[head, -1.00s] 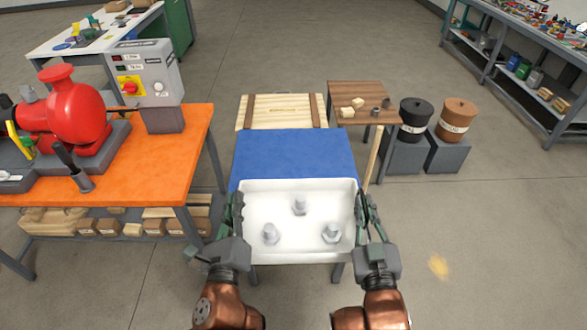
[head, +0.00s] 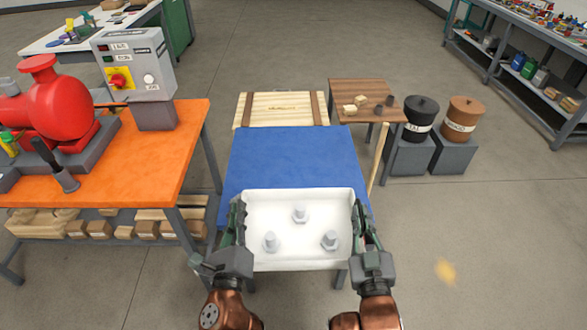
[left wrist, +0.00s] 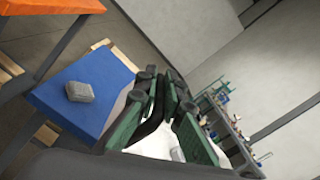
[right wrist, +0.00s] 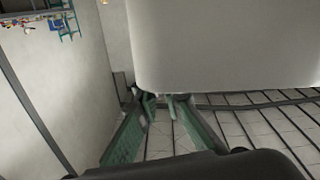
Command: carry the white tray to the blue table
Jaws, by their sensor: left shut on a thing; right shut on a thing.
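The white tray (head: 297,262) is level in the head view, with three pale grey bolts standing in it. My left gripper (head: 239,216) is shut on its left wall and my right gripper (head: 357,218) on its right wall. The blue table (head: 290,158) shows beyond the tray, which overlaps its near part in the picture. I cannot tell the height between them. In the left wrist view, a grey block (left wrist: 80,91) appears on the blue top. The tray's pale side (right wrist: 235,45) fills the upper right wrist view.
An orange bench (head: 150,165) with a red pump (head: 50,100) stands close on the left. A wooden crate (head: 281,108) and a small brown table (head: 368,95) are behind the blue table. Two bins (head: 460,120) stand at the right. The floor at front right is clear.

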